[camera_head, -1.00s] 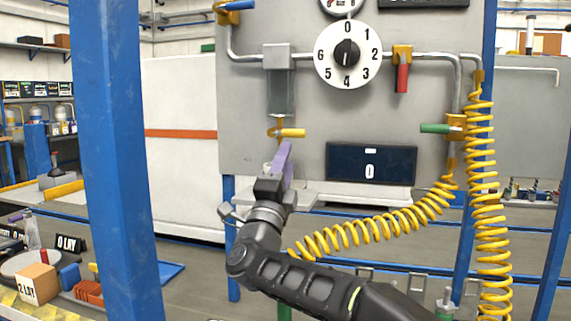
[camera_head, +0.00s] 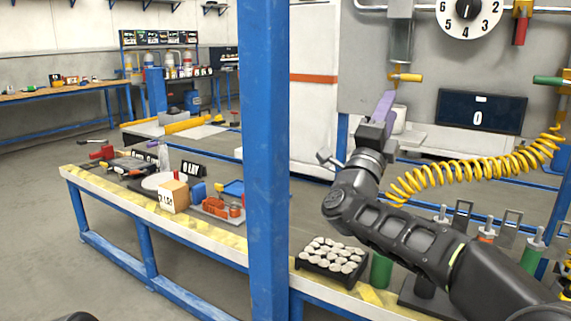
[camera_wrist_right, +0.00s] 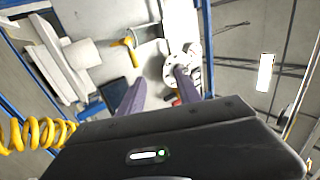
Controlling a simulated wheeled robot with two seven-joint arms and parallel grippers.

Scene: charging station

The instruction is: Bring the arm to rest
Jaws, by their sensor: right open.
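My right arm comes in from the lower right in the head view. Its gripper (camera_head: 384,104) has purple fingers and is raised in front of the grey panel, just below a small yellow-handled valve (camera_head: 406,77). In the right wrist view the two fingers (camera_wrist_right: 159,86) stand apart with nothing between them. A white rounded object (camera_head: 399,121) sits on the panel's small shelf behind the gripper, partly hidden by it. It also shows in the right wrist view (camera_wrist_right: 82,54). My left gripper is not in view.
A blue post (camera_head: 265,160) stands left of the arm. A coiled yellow hose (camera_head: 470,170) hangs beside the forearm. The workbench below holds a black tray of pale discs (camera_head: 332,258), a green cylinder (camera_head: 381,271) and a cardboard box (camera_head: 174,196). Open floor lies at the left.

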